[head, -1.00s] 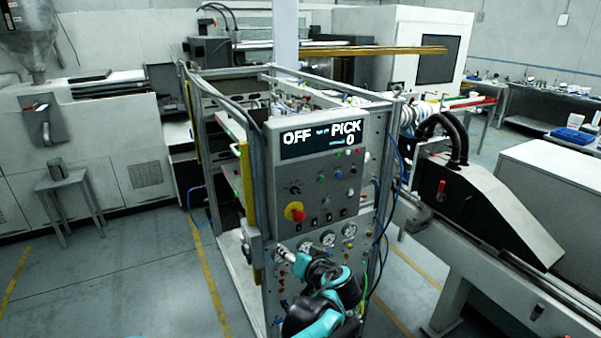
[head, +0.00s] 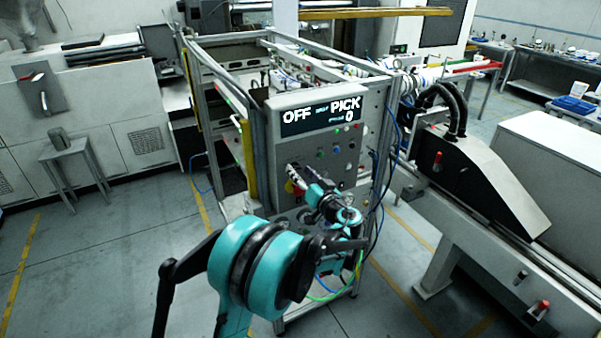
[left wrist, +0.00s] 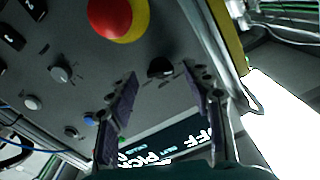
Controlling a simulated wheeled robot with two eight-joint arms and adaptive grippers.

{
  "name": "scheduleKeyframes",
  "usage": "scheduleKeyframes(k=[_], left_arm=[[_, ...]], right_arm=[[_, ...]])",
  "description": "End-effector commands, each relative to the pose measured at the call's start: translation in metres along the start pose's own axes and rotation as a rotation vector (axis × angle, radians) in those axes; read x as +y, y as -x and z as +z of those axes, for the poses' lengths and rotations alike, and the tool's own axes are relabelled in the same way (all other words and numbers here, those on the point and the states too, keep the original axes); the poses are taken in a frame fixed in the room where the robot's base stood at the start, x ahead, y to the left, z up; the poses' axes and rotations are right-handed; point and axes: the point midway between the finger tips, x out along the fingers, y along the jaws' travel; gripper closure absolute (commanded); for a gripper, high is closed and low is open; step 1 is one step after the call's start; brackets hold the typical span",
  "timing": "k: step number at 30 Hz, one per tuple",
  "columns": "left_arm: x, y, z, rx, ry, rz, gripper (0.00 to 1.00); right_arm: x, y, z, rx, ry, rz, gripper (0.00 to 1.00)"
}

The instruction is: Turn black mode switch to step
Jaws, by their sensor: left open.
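The black mode switch (left wrist: 160,67) is a small dark knob on the grey control panel (left wrist: 75,40). It shows in the left wrist view between the two fingertips of my left gripper (left wrist: 159,75), which is open and empty. A gap shows between the knob and each finger; how far the tips are from the panel is hard to judge. In the head view, my left gripper (head: 294,178) is in front of the panel's left part and hides the switch. The display (head: 320,116) reads OFF and PICK, with a 0. My right gripper is out of view.
A red emergency stop with a yellow collar (left wrist: 120,18) is close beside the switch. Other knobs and buttons, such as a grey knob (left wrist: 60,74) and a blue button (left wrist: 90,118), share the panel. The frame post (head: 250,150) stands left of the panel.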

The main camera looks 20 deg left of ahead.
Motion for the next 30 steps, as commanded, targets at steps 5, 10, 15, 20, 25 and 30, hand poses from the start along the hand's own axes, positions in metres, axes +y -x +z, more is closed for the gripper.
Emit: scheduleKeyframes(k=[5, 10, 15, 20, 25, 30], left_arm=[[0.0000, -0.0052, -0.0001, 0.000, 0.000, 0.001, 0.50], [0.0000, -0.0050, -0.0001, 0.000, 0.000, 0.001, 0.52], [-0.0001, -0.0049, -0.0002, 0.000, 0.000, 0.001, 0.97], [0.0000, -0.0048, -0.0002, 0.000, -0.001, 0.001, 0.99], [0.0001, -0.0048, 0.0001, 0.000, -0.022, 0.001, 0.99], [0.0003, -0.0048, 0.0005, 0.000, -0.089, 0.001, 0.99]], right_arm=[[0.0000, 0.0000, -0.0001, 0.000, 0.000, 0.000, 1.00], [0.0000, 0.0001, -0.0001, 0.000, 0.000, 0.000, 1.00], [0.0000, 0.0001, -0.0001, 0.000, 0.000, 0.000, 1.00], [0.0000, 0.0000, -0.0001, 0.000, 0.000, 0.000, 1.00], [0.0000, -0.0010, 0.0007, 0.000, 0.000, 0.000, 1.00], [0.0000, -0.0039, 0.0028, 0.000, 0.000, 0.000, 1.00]])
